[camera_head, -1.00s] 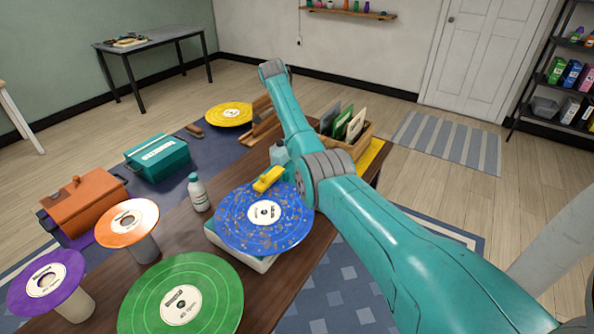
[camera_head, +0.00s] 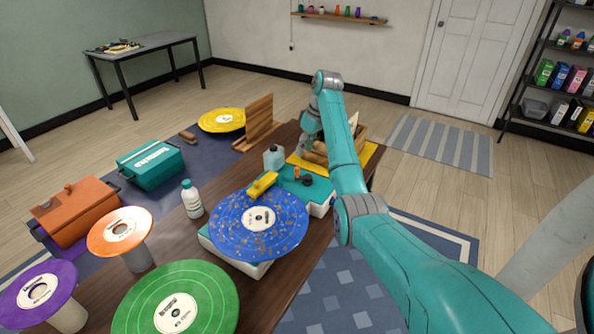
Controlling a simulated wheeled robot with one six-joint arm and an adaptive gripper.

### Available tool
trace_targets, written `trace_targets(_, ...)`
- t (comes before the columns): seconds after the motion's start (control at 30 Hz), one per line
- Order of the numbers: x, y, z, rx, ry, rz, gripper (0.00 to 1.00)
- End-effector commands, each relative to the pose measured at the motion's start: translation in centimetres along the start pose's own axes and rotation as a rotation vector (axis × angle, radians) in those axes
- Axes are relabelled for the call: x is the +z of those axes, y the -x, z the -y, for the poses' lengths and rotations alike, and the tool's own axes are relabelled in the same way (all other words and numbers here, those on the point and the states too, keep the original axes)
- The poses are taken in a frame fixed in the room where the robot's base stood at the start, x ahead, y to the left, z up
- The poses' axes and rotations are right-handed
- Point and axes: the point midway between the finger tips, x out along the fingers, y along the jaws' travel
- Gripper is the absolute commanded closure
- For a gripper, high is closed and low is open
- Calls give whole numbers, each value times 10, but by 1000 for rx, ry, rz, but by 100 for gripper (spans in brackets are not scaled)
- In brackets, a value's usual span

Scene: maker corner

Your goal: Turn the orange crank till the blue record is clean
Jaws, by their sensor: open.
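The blue record (camera_head: 258,242), speckled with orange-brown bits, lies on a white and teal machine (camera_head: 318,192) on the dark wooden table. A yellow arm or brush (camera_head: 263,184) rests over the record's far edge. A small orange part (camera_head: 297,171), likely the crank's knob, shows on the machine's teal top beside a dark knob (camera_head: 307,180). My gripper (camera_head: 311,142) hangs beyond the machine, near the record crate, above and behind the orange part and apart from it. It is open and empty; its fingertips are small and hard to make out.
A green record (camera_head: 180,300), an orange record (camera_head: 120,232) and a purple record (camera_head: 38,291) are at the left. A white bottle (camera_head: 192,199) stands left of the blue record, a clear bottle (camera_head: 273,158) behind it. A wooden rack (camera_head: 261,122) stands farther back.

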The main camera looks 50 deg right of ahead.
Motion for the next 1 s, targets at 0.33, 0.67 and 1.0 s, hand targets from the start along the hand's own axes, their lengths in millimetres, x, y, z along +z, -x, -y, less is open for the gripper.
trace_targets(0.33,15,11,-1,-19,507,-115,55)
trace_targets(0.67,14,-15,2,-22,551,-122,55)
trace_targets(1.0,7,-72,4,-21,549,-122,55)
